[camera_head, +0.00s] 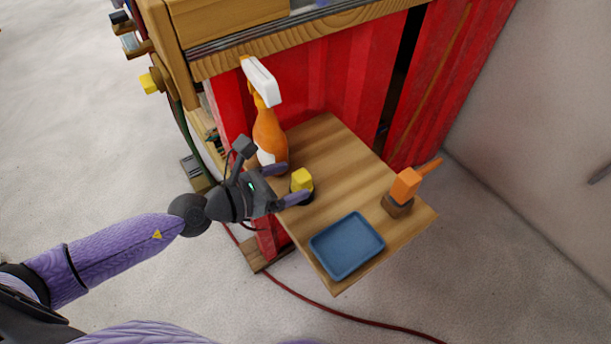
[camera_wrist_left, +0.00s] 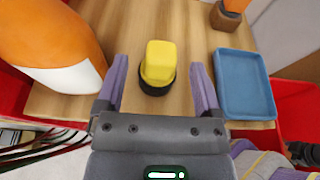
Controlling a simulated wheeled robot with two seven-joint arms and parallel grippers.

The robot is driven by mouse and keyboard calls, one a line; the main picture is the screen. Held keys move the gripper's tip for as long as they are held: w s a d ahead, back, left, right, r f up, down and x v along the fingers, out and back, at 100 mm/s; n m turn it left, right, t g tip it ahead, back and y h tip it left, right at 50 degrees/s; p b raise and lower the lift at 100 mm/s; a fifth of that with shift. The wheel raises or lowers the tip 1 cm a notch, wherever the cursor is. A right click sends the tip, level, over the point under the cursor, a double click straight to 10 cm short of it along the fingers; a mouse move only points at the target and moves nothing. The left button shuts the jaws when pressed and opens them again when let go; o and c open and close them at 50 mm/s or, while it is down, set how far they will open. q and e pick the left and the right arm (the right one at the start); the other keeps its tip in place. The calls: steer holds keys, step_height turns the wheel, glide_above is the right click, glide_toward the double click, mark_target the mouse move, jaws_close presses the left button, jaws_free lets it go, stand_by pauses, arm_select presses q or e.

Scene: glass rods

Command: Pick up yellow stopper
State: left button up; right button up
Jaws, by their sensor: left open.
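The yellow stopper (camera_head: 302,179) is a small yellow block on a dark round base, standing on the wooden shelf (camera_head: 335,160). In the left wrist view the yellow stopper (camera_wrist_left: 160,60) stands upright, ahead of and between the two fingers. My left gripper (camera_head: 286,183) is open, with its purple fingertips on either side of the stopper's near edge. In the left wrist view my left gripper (camera_wrist_left: 158,82) shows a gap on both sides of the stopper. My right gripper is not in view.
An orange spray bottle (camera_head: 268,135) stands close to the left gripper. A blue tray (camera_head: 346,245) lies at the shelf's front edge. Red panels (camera_head: 330,88) rise behind the shelf.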

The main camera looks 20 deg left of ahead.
mark_target(310, 177)
arm_select(q)
steer(key=x, duration=0.5)
steer(key=shift+d+f+b, duration=0.15)
steer(key=shift+f+b, duration=0.15)
steer(key=shift+f, duration=0.05)
jaws_close()
